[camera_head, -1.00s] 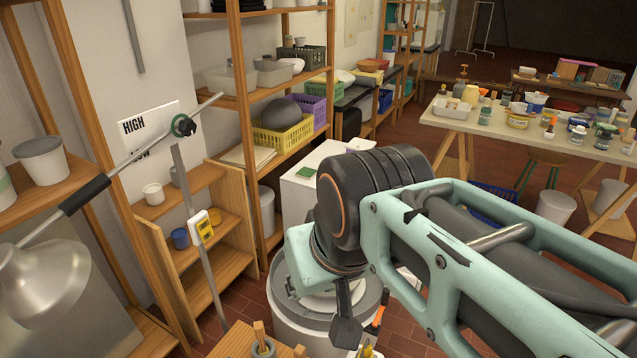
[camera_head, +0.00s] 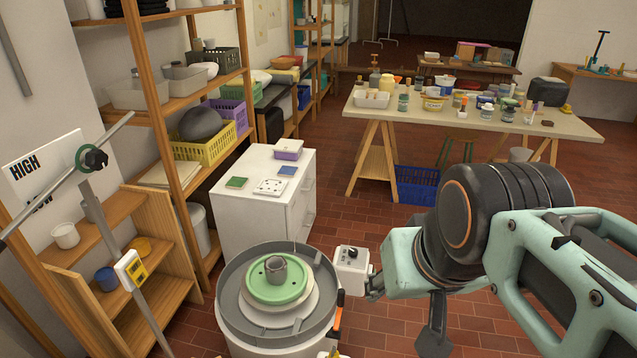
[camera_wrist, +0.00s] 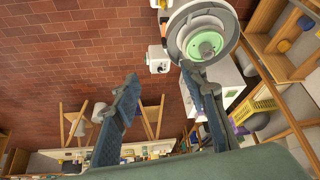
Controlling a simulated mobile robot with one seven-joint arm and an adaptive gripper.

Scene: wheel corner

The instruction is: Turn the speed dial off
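The speed dial (camera_head: 352,251) is a small dark knob on a white control box (camera_head: 346,276) at the right side of the pottery wheel (camera_head: 229,317). Its exact setting is too small to read. In the wrist view the white box (camera_wrist: 158,60) shows beyond the fingertips, beside the wheel (camera_wrist: 180,28). My gripper (camera_wrist: 160,74) is open and empty, its two fingers wide apart, and clear of the box. In the head view my arm comes in from the right; its end is close to the right of the box in the picture, partly hidden by my wrist.
A table with jars (camera_head: 575,128) stands at the back. Tiled floor (camera_head: 340,210) lies open between.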

